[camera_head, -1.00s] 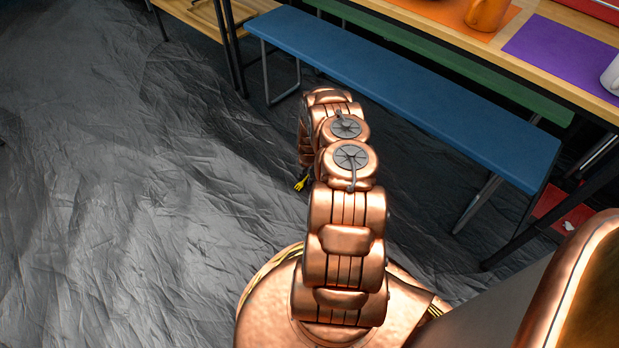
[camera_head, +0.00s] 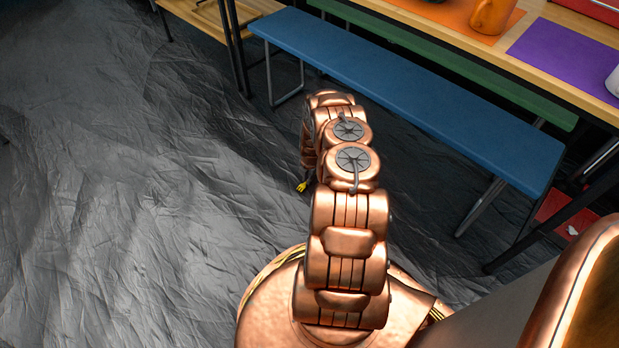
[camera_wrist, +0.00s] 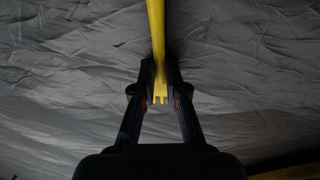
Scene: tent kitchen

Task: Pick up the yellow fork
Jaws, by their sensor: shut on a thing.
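The yellow fork (camera_wrist: 157,35) shows in the wrist view, running from the top edge down between my fingertips, with its tines toward my palm. My gripper (camera_wrist: 160,84) is shut on the fork near its tined end. In the head view a small yellow part of the fork (camera_head: 301,187) shows just left of my arm. My gripper is mostly hidden behind my arm there. I cannot tell how high the fork is above the floor.
The crumpled grey floor (camera_head: 130,220) is clear at the left. A blue bench (camera_head: 410,105) stands right of and beyond my arm. Behind it is a wooden table (camera_head: 540,50) with an orange mug (camera_head: 491,14) and a purple mat (camera_head: 570,55). A wooden shelf (camera_head: 255,12) stands at the top left.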

